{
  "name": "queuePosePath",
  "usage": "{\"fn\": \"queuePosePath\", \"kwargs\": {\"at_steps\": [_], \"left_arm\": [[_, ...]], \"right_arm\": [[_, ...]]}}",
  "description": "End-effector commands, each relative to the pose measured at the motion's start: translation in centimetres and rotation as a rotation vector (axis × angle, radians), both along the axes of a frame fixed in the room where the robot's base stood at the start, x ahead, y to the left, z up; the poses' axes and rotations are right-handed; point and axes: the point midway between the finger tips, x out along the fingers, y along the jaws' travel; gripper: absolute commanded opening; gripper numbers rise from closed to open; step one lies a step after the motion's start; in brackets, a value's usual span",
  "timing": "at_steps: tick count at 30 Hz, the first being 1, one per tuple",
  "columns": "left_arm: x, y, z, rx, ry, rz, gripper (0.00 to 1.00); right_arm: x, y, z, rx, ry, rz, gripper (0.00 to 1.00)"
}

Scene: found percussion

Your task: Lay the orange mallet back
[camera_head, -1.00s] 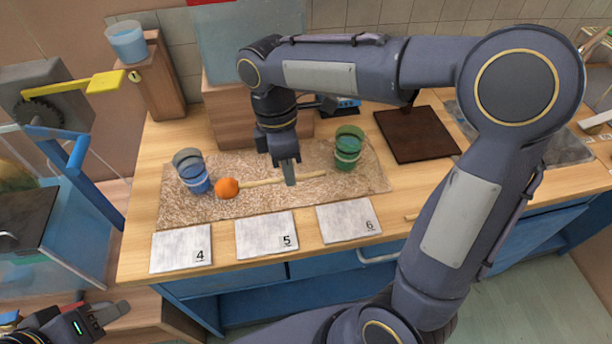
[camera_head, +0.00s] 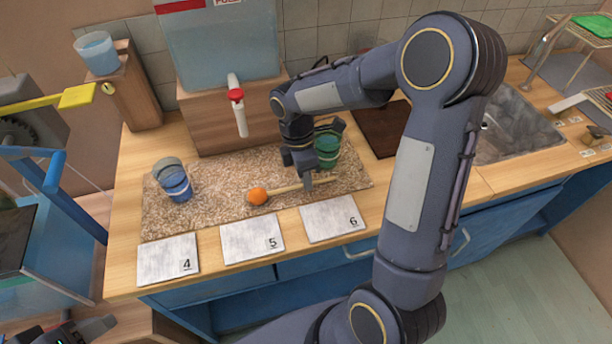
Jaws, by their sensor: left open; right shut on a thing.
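The orange mallet has a round orange head (camera_head: 258,196) and a pale wooden handle (camera_head: 287,189). It lies along the front part of the speckled mat (camera_head: 215,205), head to the left. My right gripper (camera_head: 307,186) points down over the handle's right part and is shut on it. Whether the mallet touches the mat or hangs just above it I cannot tell. My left gripper (camera_head: 85,333) is open and empty at the bottom left corner, well away from the counter top, partly cut off by the frame.
A blue cup (camera_head: 175,184) stands on the mat's left and a green cup (camera_head: 327,148) behind my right gripper. Cards 4 (camera_head: 165,258), 5 (camera_head: 250,240) and 6 (camera_head: 325,222) lie along the front edge. A water dispenser with a red tap (camera_head: 236,96) stands behind. A sink (camera_head: 510,125) is at right.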

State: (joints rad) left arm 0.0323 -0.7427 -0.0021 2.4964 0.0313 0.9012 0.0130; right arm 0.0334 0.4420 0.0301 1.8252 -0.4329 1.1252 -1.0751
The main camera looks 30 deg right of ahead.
Motion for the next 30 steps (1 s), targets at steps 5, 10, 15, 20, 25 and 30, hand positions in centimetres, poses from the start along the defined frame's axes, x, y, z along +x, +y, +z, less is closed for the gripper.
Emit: {"fn": "queuePosePath", "kwargs": {"at_steps": [5, 10, 15, 20, 25, 30], "left_arm": [[0.0, 0.0, 0.0, 0.0, 0.0, 0.0, 0.44], [0.0, 0.0, -0.2, 0.0, 0.0, 0.0, 0.44], [0.0, 0.0, -0.1, 0.0, 0.0, 0.0, 0.44], [0.0, 0.0, -0.1, 0.0, 0.0, 0.0, 0.44], [0.0, 0.0, 0.1, 0.0, 0.0, 0.0, 0.44], [0.0, 0.0, 0.0, 0.0, 0.0, 0.0, 0.44]], "right_arm": [[0.0, 0.0, 0.0, 0.0, -0.001, -0.001, 0.0], [0.0, 0.0, -0.2, 0.0, 0.0, -0.001, 0.12], [0.0, 0.0, -0.2, 0.0, 0.0, -0.001, 0.31], [0.0, 0.0, -0.2, 0.0, 0.0, -0.001, 0.31], [0.0, 0.0, 0.3, 0.0, -0.001, -0.001, 0.31], [0.6, 0.1, 2.7, -0.001, -0.006, -0.001, 0.31]]}}
